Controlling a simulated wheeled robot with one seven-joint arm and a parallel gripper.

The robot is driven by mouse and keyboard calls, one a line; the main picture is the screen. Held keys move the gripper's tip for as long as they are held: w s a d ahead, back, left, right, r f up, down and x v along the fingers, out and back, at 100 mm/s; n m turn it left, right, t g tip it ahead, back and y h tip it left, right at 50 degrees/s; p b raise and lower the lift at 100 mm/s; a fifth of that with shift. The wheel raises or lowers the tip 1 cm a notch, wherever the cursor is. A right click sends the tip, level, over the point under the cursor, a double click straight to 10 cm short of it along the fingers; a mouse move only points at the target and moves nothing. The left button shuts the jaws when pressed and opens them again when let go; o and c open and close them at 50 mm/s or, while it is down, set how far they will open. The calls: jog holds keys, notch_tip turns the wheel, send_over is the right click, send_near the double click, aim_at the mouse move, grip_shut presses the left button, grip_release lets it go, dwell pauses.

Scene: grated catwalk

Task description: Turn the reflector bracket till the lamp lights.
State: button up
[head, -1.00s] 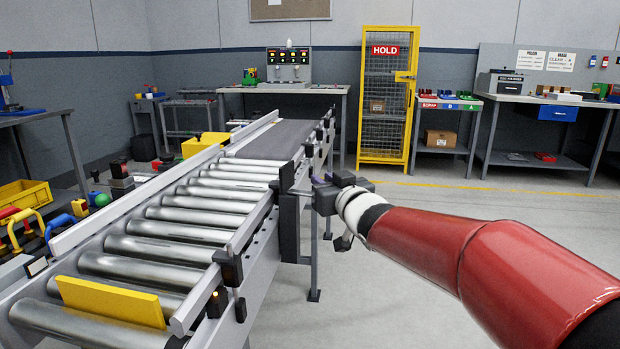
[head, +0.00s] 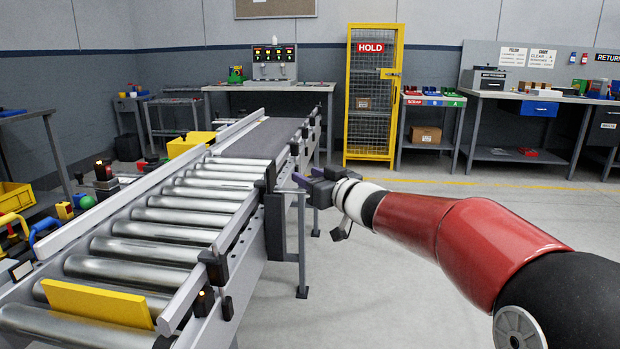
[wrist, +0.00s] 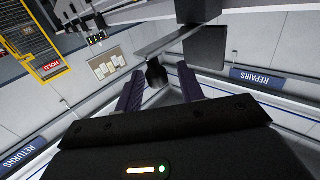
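A black bracket assembly (head: 273,222) is fixed to the near side rail of the roller conveyor; I take it for the reflector bracket. My gripper (head: 300,180) is just right of it, purple fingers pointing toward it. In the wrist view my gripper (wrist: 160,88) has its fingers spread apart, with a dark rounded knob (wrist: 156,74) at or just beyond the gap; contact cannot be told. Black plates (wrist: 206,47) and a grey bar show above it. A small device with an orange spot (head: 204,298) sits lower on the rail. Which light is the task's lamp is unclear.
The roller conveyor (head: 170,235) runs away from me on the left, with a yellow plate (head: 98,303) across its near rollers. A yellow HOLD cage (head: 372,95) and benches stand at the back. The floor right of the conveyor is clear.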

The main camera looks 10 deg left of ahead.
jog(key=shift+f, duration=0.1)
jog(key=v, duration=0.7)
jog(key=shift+s+d, duration=0.3)
